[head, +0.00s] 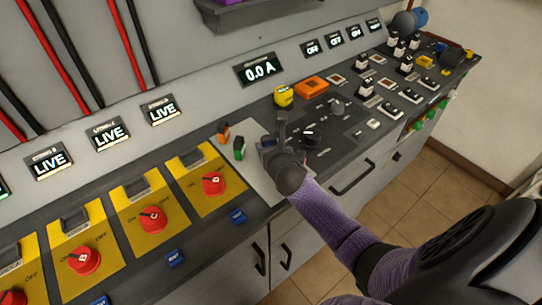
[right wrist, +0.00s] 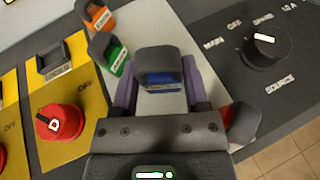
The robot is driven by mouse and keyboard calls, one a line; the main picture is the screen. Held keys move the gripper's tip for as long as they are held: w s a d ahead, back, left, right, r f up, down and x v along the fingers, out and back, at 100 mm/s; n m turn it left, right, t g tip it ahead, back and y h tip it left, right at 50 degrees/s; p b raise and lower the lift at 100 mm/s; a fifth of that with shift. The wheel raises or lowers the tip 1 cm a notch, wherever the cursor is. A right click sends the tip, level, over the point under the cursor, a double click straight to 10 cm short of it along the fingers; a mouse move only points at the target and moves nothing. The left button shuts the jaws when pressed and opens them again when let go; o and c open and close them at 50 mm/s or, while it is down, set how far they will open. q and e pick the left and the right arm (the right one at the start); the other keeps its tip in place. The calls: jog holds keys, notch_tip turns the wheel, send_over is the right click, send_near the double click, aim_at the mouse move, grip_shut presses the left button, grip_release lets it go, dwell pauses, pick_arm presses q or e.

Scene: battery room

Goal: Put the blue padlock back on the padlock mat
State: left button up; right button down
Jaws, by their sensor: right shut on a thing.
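The blue padlock (right wrist: 162,82), with a dark grey shackle, is between the purple fingers of my right gripper (right wrist: 160,88), which is shut on it. The pale grey padlock mat (right wrist: 185,18) lies under and around it; it also shows in the head view (head: 262,184). I cannot tell whether the padlock touches the mat. In the head view my right gripper (head: 270,153) is over the mat's right part, and the arm hides much of the padlock. An orange padlock (head: 223,132) and a green padlock (head: 239,149) stand at the mat's left side. My left gripper is not in view.
A red thing (right wrist: 240,122), partly hidden, is close right of my gripper. A black source knob (right wrist: 265,48) is on the dark panel to the right. Yellow plates with red rotary switches (head: 214,184) line the left. A yellow device (head: 284,96) stands behind the mat.

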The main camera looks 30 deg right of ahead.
notch_tip(320, 180, down, 4)
jog(key=shift+r+b, duration=0.25)
jog(key=shift+b, duration=0.55)
jog(key=shift+r, duration=0.25)
jog(key=shift+f, duration=0.1)
jog(key=shift+c, duration=0.4)
grip_release()
jog(key=shift+s+r+p, duration=0.1)
jog(key=shift+r+p, duration=0.15)
jog(key=shift+p, duration=0.1)
jog(key=p+v, duration=0.4)
jog(key=v, duration=0.7)
jog(key=shift+s, duration=0.15)
jog(key=shift+s+a, duration=0.1)
jog(key=shift+s, duration=0.15)
